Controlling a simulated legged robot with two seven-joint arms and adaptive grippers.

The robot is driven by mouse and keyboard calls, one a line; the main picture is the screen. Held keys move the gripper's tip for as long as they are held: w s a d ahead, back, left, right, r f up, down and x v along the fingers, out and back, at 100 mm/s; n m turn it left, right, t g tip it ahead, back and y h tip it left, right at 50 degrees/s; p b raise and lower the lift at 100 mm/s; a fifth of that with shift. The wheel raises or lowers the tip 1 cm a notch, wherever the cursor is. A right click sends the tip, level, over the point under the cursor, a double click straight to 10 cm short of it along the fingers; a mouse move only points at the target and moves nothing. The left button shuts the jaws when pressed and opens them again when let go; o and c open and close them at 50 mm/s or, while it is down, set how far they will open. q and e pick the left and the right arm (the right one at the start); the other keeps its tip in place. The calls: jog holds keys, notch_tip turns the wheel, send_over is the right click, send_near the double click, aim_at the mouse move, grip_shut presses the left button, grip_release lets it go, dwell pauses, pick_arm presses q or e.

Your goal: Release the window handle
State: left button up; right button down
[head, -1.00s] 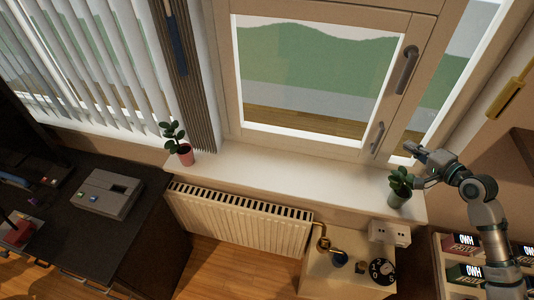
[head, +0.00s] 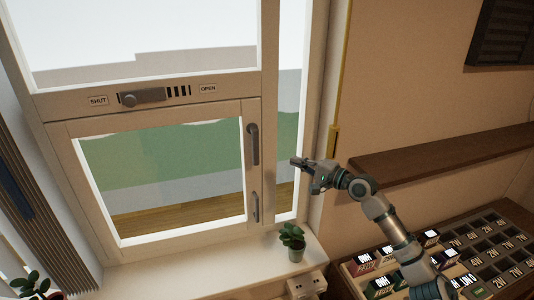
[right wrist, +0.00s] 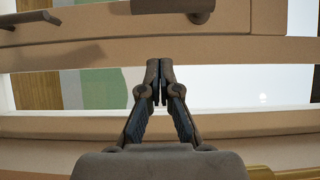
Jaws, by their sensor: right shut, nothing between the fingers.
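The small window sash has a long grey handle (head: 253,144) on its right frame. It hangs roughly upright, parallel to the frame edge. A smaller grey handle (head: 255,206) sits below it. Both show at the top edge of the right wrist view, the long handle (right wrist: 172,6) partly cut off and the smaller one (right wrist: 28,17) at the left. My right gripper (head: 297,162) is to the right of the long handle, in front of the narrow side pane, apart from it. Its fingers (right wrist: 160,68) are shut and empty. My left gripper is out of view.
A slider (head: 142,97) between SHUT and OPEN labels is above the sash. A potted plant (head: 292,241) stands on the sill below my right arm. A brown shelf (head: 440,152) and a box tray (head: 345,280) lie to the right.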

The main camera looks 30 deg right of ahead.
aim_at(254, 146)
jog(key=s+a+p+x, duration=0.1)
jog(key=p+x, duration=0.3)
jog(key=x, duration=0.6)
jog(key=shift+w+a, duration=0.25)
jog(key=shift+a, duration=0.5)
jog(key=shift+w+d+f, duration=0.1)
jog(key=shift+d+f, duration=0.05)
jog(key=shift+f, duration=0.1)
